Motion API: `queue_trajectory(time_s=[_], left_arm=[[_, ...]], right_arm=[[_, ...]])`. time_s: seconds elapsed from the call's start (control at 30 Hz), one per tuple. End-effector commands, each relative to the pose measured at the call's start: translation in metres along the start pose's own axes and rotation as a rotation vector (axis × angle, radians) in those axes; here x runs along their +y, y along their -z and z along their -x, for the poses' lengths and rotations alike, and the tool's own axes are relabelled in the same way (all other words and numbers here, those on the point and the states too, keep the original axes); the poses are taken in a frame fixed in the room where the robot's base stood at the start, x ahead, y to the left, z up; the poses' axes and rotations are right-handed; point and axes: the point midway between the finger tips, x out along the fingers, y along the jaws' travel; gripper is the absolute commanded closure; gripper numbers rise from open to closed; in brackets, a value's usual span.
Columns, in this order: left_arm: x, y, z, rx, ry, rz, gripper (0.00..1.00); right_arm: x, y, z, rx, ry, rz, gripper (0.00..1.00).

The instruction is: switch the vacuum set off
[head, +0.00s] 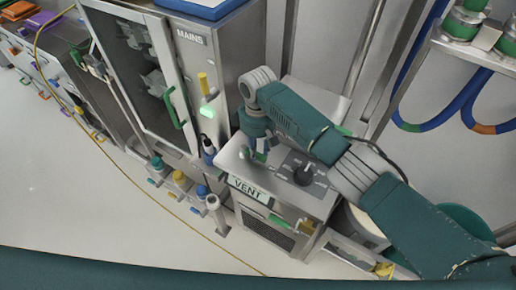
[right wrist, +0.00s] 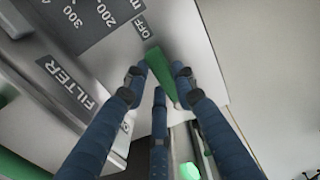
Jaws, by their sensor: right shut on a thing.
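In the right wrist view the blue fingers of my right gripper (right wrist: 160,78) are shut around a green lever (right wrist: 157,62). The lever's upper end lies beside the OFF label (right wrist: 143,27). A FILTER label (right wrist: 68,84) and part of a number scale (right wrist: 105,20) also show. The fingers partly hide the lever. My left gripper is not in view.
A tall cabinet with a MAINS label (head: 190,37), a yellow handle (head: 203,83) and a lit green lamp (head: 208,111) stands to the left. Several small bottles (head: 180,180) stand low in front. A yellow cable (head: 150,182) crosses the clear floor. Blue hoses (head: 405,90) hang at right.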

Motion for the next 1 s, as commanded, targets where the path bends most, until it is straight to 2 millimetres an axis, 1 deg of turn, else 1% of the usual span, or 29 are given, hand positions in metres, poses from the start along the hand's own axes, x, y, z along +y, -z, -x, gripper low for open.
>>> queue_trajectory(time_s=[0.27,0.3,0.37,0.57,0.63,0.73,0.87,1.0], left_arm=[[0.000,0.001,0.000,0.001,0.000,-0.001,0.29],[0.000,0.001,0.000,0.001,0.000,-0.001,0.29],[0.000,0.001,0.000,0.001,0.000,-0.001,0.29],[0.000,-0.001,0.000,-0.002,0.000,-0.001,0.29],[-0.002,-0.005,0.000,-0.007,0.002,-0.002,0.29],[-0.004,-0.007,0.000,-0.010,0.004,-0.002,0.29],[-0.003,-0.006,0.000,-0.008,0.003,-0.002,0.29],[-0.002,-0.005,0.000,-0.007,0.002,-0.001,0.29]], right_arm=[[0.000,0.002,0.001,0.005,0.001,-0.009,1.00],[0.000,0.002,0.001,0.005,0.001,-0.009,0.66],[0.000,0.001,0.001,0.005,0.001,-0.008,0.54],[0.000,0.001,0.001,0.003,0.001,-0.005,0.54],[0.000,0.001,0.001,0.003,0.001,-0.005,0.54],[0.000,0.001,0.005,0.004,0.000,-0.004,0.54],[0.001,0.002,0.022,0.006,-0.002,-0.003,0.54],[0.001,0.001,0.052,0.007,-0.003,-0.003,0.54]])
